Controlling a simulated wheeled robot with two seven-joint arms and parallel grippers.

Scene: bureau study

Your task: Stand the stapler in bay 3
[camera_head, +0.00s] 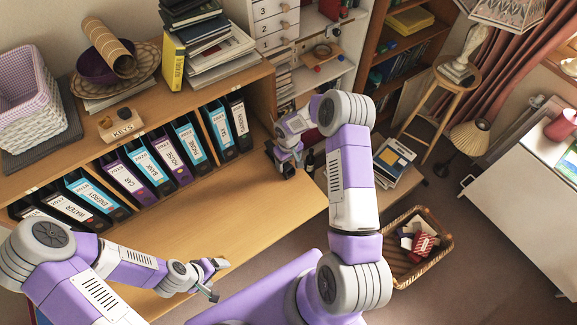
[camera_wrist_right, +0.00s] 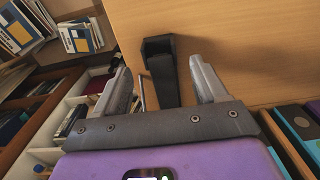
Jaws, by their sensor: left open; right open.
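A dark, elongated object that looks like the stapler (camera_wrist_right: 162,72) is at the wooden desk, between the fingers of my right gripper (camera_wrist_right: 163,84) in the right wrist view. The fingers are open, with a gap on each side of it. In the head view my right gripper (camera_head: 288,165) is low at the desk's far right end; the stapler is hard to make out there. My left gripper (camera_head: 217,280) is open and empty over the desk's front edge.
The desk top (camera_head: 225,208) is mostly clear. Several labelled binders (camera_head: 125,178) line its back under a shelf. A wicker basket (camera_head: 447,247) with items stands on the floor at right. Books (camera_head: 393,160) lie beyond the desk's right end.

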